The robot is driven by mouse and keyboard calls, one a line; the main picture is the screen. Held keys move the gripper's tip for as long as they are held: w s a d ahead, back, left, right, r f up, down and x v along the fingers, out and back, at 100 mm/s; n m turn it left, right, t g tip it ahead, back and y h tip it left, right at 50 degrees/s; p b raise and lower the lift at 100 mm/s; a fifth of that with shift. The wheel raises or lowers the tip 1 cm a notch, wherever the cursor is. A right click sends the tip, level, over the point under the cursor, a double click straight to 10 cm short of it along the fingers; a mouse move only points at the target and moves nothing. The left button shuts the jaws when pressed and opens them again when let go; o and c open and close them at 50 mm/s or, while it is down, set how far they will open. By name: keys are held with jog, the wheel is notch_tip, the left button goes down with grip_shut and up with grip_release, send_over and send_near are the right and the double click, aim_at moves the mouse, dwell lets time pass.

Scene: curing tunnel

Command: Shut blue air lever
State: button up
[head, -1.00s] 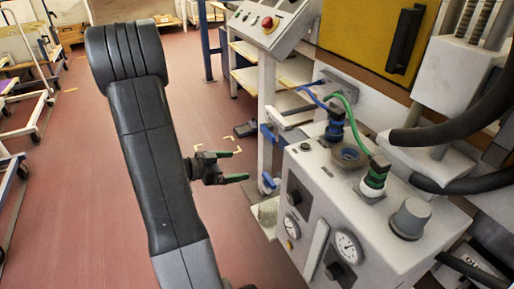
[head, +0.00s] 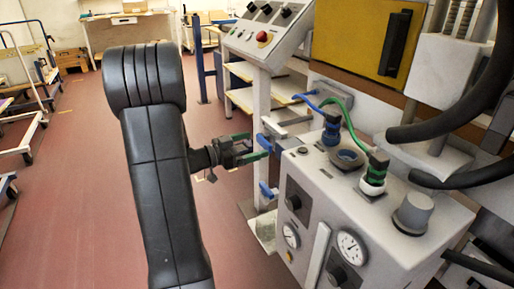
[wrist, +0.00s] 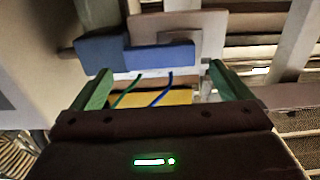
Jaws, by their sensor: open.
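Two blue lever handles show on the left side of the grey machine box (head: 345,205) in the head view: an upper one (head: 272,128) and a lower one (head: 268,190). I cannot tell from the head view which is the air lever. My gripper (head: 254,147) is open and empty, with green fingertips just left of the box, between the heights of the two handles. In the wrist view, a blue lever (wrist: 160,56) lies across the view just beyond the open fingers (wrist: 160,73); no contact is clear.
Blue and green hoses (head: 343,108) plug into the box top. Gauges (head: 351,247) and knobs sit on its front. A control panel (head: 268,33) with a red button stands behind on a white post (head: 262,100). The red floor at left is clear, with carts farther left.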

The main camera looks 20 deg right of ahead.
aim_at(265, 143)
jog(key=shift+w+d, duration=0.1)
jog(key=shift+d, duration=1.15)
jog(key=c, duration=1.4)
